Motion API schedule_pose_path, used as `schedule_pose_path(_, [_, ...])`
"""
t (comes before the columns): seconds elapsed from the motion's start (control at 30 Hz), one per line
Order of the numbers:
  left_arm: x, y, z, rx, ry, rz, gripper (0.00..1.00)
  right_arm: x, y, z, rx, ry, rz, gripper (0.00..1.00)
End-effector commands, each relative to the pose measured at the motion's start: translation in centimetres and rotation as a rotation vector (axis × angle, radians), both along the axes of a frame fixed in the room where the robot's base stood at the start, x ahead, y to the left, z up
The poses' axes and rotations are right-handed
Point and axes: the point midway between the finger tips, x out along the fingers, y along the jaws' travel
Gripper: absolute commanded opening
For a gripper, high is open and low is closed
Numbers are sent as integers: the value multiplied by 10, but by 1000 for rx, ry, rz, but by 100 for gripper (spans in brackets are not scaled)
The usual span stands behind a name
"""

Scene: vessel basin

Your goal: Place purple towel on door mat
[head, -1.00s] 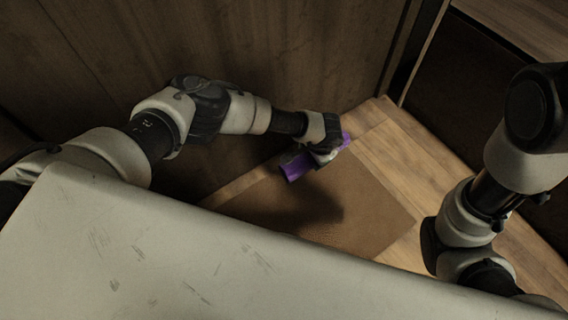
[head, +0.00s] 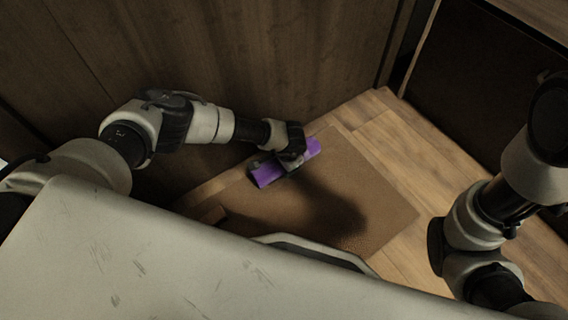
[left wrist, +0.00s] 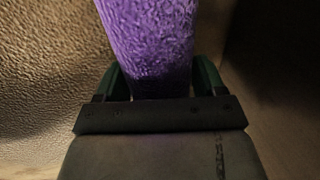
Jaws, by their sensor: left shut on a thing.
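The purple towel (head: 268,174) is a rolled or folded bundle held in my left gripper (head: 291,163), over the far left part of the brown door mat (head: 385,212). In the left wrist view the purple towel (left wrist: 150,40) lies between the two green fingers of my left gripper (left wrist: 160,80), which is shut on it. The mat's textured surface (left wrist: 45,60) shows to the left there. I cannot tell whether the towel touches the mat. My right arm is at the right of the head view, but its gripper is out of view.
A wooden wall or cabinet panel (head: 220,60) stands close behind the left arm. Wood floor (head: 375,125) shows around the mat. A dark panel (head: 480,80) stands at the back right.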

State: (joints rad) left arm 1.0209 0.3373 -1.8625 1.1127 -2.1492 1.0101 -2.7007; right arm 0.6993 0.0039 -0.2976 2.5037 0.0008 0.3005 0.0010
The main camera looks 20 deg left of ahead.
Motion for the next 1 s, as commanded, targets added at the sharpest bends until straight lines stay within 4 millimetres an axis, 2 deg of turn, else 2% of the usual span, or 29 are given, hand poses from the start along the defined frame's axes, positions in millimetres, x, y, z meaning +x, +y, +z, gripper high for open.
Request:
schedule_pose_path(0.4, [1, 0, -6, 0, -1, 0, 44, 1, 2, -6, -2, 2, 2, 0])
schedule_pose_path(0.43, [1, 0, -6, 0, -1, 0, 72, 1, 2, -6, -1, 2, 3, 0])
schedule_pose_path(0.6, [0, 0, -5, 0, -1, 0, 95, 2, 2, -4, -1, 4, 2, 0])
schedule_pose_path(0.87, [0, 0, -4, -1, -1, 0, 95, 2, 1, -3, 0, 5, 3, 0])
schedule_pose_path(1.0, [0, -1, 8, -1, -2, 0, 95, 2, 1, 7, 0, 5, 2, 0])
